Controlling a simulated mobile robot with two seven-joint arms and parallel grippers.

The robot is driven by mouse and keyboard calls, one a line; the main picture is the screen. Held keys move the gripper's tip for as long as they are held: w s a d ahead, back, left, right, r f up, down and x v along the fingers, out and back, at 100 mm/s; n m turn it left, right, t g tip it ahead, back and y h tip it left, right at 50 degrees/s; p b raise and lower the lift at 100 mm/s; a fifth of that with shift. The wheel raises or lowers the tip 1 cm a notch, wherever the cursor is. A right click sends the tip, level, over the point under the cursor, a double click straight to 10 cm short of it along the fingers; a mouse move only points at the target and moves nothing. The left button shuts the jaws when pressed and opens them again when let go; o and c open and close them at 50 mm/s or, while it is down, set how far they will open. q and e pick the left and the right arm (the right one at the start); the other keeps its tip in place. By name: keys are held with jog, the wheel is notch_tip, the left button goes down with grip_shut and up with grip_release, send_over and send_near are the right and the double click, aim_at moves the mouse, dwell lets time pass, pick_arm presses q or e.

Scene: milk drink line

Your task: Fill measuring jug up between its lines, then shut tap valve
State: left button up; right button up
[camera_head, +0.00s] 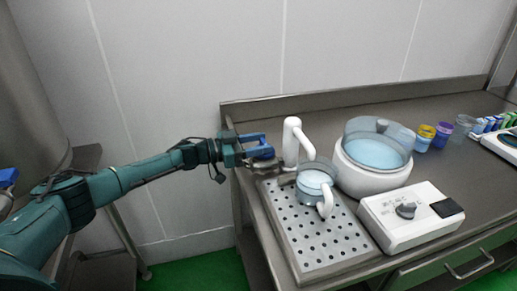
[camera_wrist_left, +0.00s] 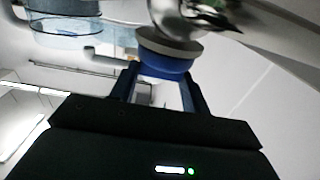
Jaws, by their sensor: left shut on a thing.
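The clear measuring jug (camera_head: 311,189) with a white handle stands upright on the perforated metal drip tray (camera_head: 293,237), beside the white tap column (camera_head: 291,140). Pale blue liquid shows in it; its lines and any falling stream are too small to make out. My left gripper (camera_head: 262,147) is at the tap, left of the column, shut on the tap valve. In the left wrist view the valve's round blue-and-grey knob (camera_wrist_left: 165,54) is at the fingertips, with shiny metal behind it. The valve's exact angle is unclear. A clear vessel with blue liquid (camera_wrist_left: 66,27) shows at upper left.
A round white vat (camera_head: 371,173) of blue liquid stands right of the jug. A white box with a dark knob (camera_head: 412,214) is in front of it. Small coloured cups (camera_head: 425,137) stand farther right. A wall closes the back.

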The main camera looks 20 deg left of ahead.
pick_arm(q)
jog(key=shift+r+g, duration=0.1)
jog(key=shift+g, duration=0.2)
jog(key=o, duration=1)
jog(key=shift+b+v, duration=0.55)
jog(key=shift+v, duration=6)
